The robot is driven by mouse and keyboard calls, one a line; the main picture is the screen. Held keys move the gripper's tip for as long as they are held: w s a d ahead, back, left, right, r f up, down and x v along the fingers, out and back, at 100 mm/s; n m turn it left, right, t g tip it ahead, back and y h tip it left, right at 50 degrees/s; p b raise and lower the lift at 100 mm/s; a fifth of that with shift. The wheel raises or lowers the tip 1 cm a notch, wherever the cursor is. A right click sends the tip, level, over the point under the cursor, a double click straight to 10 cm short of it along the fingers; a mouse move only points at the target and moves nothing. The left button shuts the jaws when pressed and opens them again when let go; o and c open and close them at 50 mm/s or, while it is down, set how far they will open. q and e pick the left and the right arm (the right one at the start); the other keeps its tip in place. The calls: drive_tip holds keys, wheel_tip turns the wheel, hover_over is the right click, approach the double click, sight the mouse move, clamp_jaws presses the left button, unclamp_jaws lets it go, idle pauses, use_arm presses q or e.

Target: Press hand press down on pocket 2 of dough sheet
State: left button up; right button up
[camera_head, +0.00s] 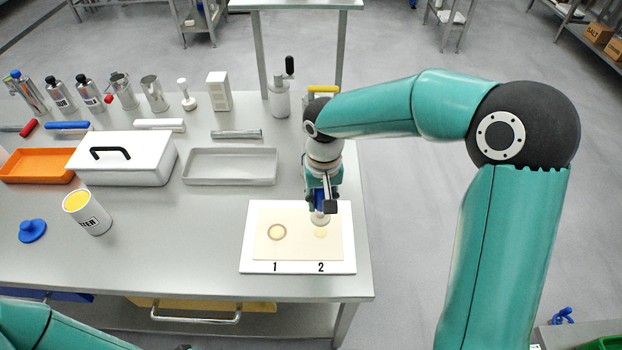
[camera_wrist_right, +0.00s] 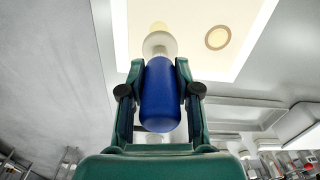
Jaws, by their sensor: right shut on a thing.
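My right gripper (camera_head: 322,200) is shut on the blue handle of the hand press (camera_wrist_right: 160,95), whose pale round foot (camera_head: 320,219) points down. The dough sheet (camera_head: 297,246) lies on a white board (camera_head: 349,262) marked 1 and 2. Pocket 2 (camera_head: 320,233) is a pale yellow round spot, partly behind the foot; it also shows in the right wrist view (camera_wrist_right: 159,27). The foot is over or just beside pocket 2; I cannot tell whether it touches. Pocket 1 (camera_head: 277,232) has a brownish ring mark. My left gripper is out of view.
A grey tray (camera_head: 230,181), a white lidded box (camera_head: 124,180), an orange tray (camera_head: 40,178) and a tilted can (camera_head: 94,221) stand left of the board. Bottles and tools line the back. The table's right edge is close to the board. Bare table lies between can and board.

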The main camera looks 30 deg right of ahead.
sight(322, 216)
drive_tip(key=shift+w+d, duration=0.1)
drive_tip(key=shift+d, duration=0.05)
drive_tip(key=shift+f, duration=0.2)
wheel_tip(322, 216, down, 4)
drive_tip(key=b, duration=0.3)
drive_tip(key=shift+f+b, duration=0.55)
drive_tip(key=shift+f, duration=0.05)
idle(0.7)
drive_tip(key=shift+s+f+b, duration=0.2)
drive_tip(key=shift+f+b, duration=0.5)
drive_tip(key=shift+b, duration=0.15)
idle(2.2)
